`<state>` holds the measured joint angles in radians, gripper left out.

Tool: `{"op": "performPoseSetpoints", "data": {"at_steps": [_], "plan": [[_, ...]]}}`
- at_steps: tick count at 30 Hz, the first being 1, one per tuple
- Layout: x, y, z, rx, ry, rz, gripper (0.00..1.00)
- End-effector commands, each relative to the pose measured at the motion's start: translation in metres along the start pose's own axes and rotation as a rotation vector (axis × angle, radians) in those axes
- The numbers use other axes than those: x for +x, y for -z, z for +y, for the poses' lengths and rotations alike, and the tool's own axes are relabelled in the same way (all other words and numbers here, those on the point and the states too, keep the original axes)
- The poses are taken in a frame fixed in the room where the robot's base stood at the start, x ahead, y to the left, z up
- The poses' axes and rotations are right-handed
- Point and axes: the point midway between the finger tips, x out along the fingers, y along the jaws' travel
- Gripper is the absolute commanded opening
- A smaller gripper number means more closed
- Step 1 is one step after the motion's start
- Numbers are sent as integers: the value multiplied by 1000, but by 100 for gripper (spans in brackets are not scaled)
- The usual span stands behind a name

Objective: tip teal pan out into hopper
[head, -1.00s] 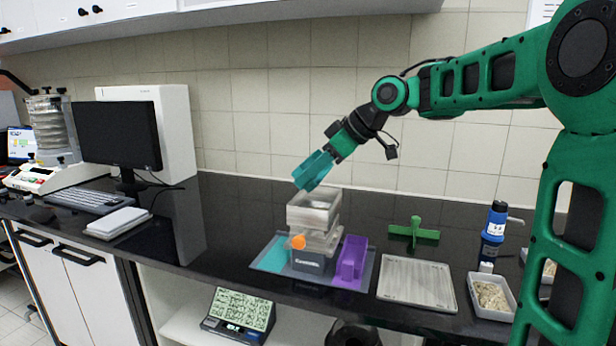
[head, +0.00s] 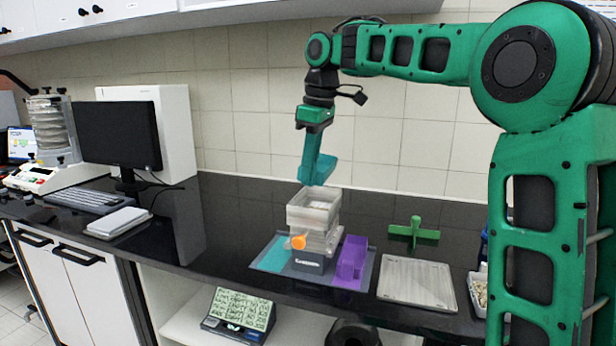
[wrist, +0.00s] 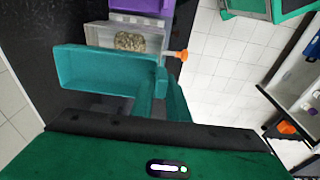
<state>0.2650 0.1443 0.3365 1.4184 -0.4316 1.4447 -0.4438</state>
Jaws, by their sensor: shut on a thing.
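My gripper (head: 313,130) points down, shut on the teal pan (head: 318,168). The pan is held steeply tilted just above the hopper (head: 312,208), the pale see-through box on top of the small machine. In the wrist view, the pan (wrist: 100,70) stretches left from the gripper, and the part of its inside that shows looks empty. Beyond it in that view, the hopper (wrist: 96,36) holds a heap of tan grains (wrist: 130,41). The exact gap between pan and hopper is hard to tell.
The machine has an orange knob (head: 298,242) and stands on a mat with a teal patch (head: 272,253) and a purple tray (head: 351,262). A green cross-shaped tool (head: 415,233) and a pale flat tray (head: 418,284) lie to the right. A monitor (head: 118,135) stands left.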

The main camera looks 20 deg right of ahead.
Motion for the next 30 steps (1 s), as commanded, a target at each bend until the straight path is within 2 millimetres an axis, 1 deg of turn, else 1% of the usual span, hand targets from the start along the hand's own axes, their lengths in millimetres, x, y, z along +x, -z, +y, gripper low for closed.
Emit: {"op": "performPoseSetpoints", "data": {"at_steps": [4, 15, 30], "plan": [[-1, 2, -2, -3, 8, -45, 0], [-4, 1, -1, -3, 18, -137, 0], [-5, 0, -1, -1, 19, -153, 0]]}}
